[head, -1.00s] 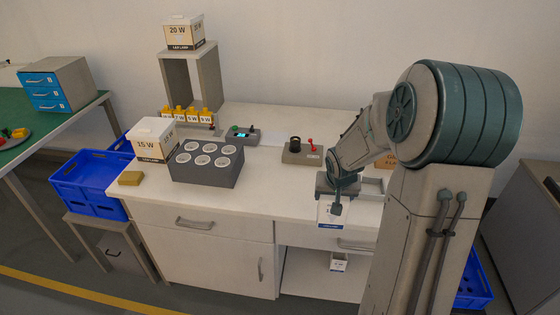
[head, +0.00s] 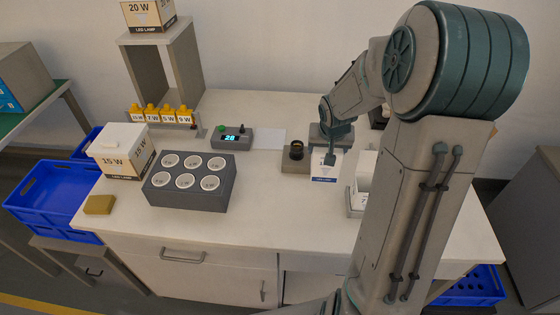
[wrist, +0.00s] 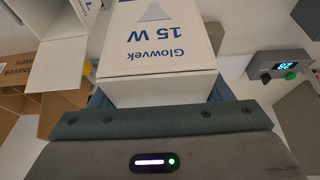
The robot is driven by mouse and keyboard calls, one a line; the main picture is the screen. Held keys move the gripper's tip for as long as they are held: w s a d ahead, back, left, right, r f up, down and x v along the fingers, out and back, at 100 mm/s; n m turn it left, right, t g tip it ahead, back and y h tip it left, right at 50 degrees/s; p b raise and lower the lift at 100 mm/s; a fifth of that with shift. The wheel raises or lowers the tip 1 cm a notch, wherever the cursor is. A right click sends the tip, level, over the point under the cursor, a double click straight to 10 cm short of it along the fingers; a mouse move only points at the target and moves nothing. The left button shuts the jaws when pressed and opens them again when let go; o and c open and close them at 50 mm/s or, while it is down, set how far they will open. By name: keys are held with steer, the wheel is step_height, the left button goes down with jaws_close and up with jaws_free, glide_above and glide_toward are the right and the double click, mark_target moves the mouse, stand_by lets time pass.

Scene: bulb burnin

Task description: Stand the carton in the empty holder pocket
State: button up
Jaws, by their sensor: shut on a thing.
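My gripper (head: 330,140) is shut on a white carton (head: 326,165) with a blue lower band, and holds it upright over the right half of the bench. In the wrist view the carton (wrist: 160,45) reads "Glowvek 15 W" upside down and sits between the jaws. A light grey holder (head: 354,207) lies to the right of the carton, mostly hidden behind my arm. Another white carton (head: 366,172) stands at it, partly covered by my arm. I cannot see an empty pocket in the holder.
A dark socket unit (head: 296,153) stands just left of the held carton. Further left are a grey block with several round wells (head: 190,202), a display box (head: 232,139) and a "15 W" box (head: 118,158). The bench front (head: 275,225) is clear.

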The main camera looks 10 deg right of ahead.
steer(key=shift+w+a+f+b, duration=0.35)
steer(key=shift+w+a+f, duration=0.5)
steer(key=shift+a+f, duration=1)
steer(key=shift+w+a+f+b, duration=0.3)
steer(key=shift+w+a+f, duration=0.5)
steer(key=shift+a+f, duration=1.05)
steer(key=shift+w+a+f+b, duration=0.35)
steer(key=shift+w+a+f, duration=0.5)
steer(key=shift+a+f, duration=0.95)
steer(key=shift+f, duration=0.1)
steer(key=o, duration=1)
steer(key=shift+c, duration=0.2)
